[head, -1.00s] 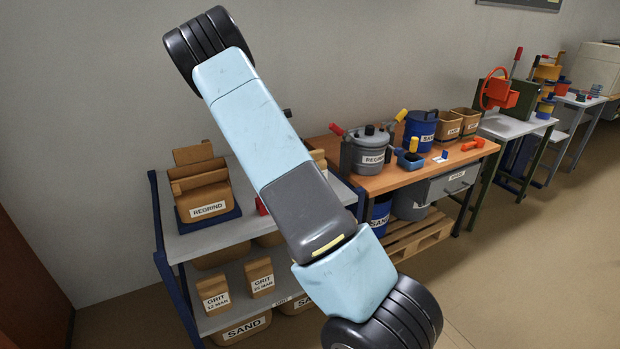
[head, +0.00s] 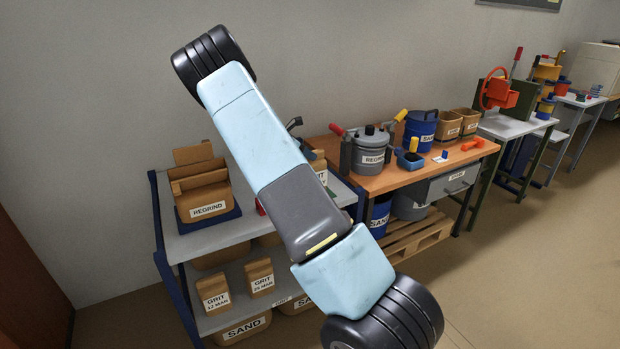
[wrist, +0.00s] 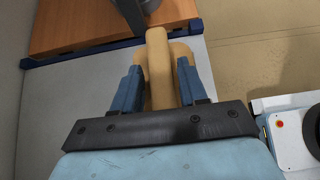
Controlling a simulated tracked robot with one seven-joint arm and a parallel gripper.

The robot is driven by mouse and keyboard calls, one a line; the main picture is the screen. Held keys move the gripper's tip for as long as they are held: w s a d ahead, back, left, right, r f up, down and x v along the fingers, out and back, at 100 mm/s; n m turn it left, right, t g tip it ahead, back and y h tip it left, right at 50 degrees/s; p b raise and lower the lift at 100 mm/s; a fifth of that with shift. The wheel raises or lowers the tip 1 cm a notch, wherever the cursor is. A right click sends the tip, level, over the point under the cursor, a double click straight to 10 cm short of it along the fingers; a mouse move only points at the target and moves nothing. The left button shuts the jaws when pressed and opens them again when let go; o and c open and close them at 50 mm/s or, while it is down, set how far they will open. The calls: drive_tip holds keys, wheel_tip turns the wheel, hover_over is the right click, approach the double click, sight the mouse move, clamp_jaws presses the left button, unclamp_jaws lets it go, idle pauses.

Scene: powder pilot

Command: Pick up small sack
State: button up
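A small tan sack (head: 318,163) with a white label stands on the top shelf of the trolley, partly hidden behind my arm in the head view. In the wrist view the tan sack (wrist: 158,75) lies between the fingers, its narrow upright top ridge in the middle and its wider body beyond. My gripper (wrist: 158,66) has its two blue fingers apart, one on each side of the ridge, with a narrow gap showing on both sides. In the head view only a dark piece of my gripper end shows above the sack, beside the arm.
The grey trolley shelf (head: 207,240) also holds an open REGRIND box (head: 203,195) on the left. GRIT sacks (head: 213,295) stand on the lower shelf. An orange workbench (head: 400,180) with a grey REGRIND pot (head: 368,150) adjoins on the right.

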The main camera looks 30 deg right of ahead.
clamp_jaws()
idle(1.1)
